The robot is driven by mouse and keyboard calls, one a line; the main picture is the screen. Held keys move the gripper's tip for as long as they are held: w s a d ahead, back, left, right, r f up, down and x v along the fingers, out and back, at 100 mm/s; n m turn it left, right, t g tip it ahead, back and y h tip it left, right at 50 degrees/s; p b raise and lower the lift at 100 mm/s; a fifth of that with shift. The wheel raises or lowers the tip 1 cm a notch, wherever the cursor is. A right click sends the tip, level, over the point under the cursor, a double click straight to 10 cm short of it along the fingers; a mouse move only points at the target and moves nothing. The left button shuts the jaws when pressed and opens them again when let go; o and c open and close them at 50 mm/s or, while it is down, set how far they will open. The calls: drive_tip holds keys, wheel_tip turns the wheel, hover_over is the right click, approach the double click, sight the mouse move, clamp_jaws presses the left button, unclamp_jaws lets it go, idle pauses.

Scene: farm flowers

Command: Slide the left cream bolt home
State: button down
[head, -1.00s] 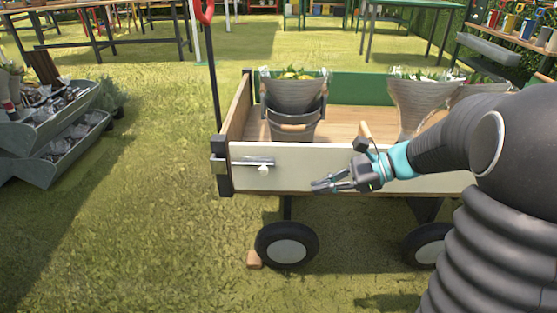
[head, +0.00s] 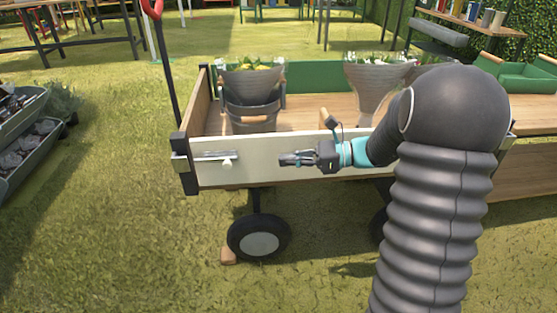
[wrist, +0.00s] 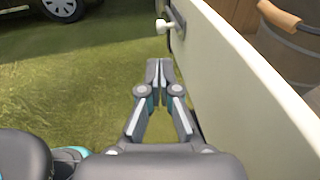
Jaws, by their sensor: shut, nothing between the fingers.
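The left bolt is a grey metal bar with a cream knob (head: 228,163), lying along the left end of the cart's cream side panel (head: 262,164), near the dark corner post. The knob also shows in the wrist view (wrist: 161,25), standing out from the panel. My gripper (head: 283,159) is to the right of the knob, at about its height, in front of the panel and apart from the bolt. In the wrist view its fingers (wrist: 159,72) are together and empty, pointing toward the knob. Whether the bar's tip sits in its catch is too small to tell.
Grey buckets of flowers (head: 250,88) stand in the cart behind the panel. A red-handled pull bar (head: 165,60) rises at its left end. Grass left of the cart is clear up to the grey planters (head: 28,148).

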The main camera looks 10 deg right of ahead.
drive_tip(key=x, duration=1.2)
drive_tip(key=shift+b, duration=0.3)
drive_tip(key=shift+w, duration=0.1)
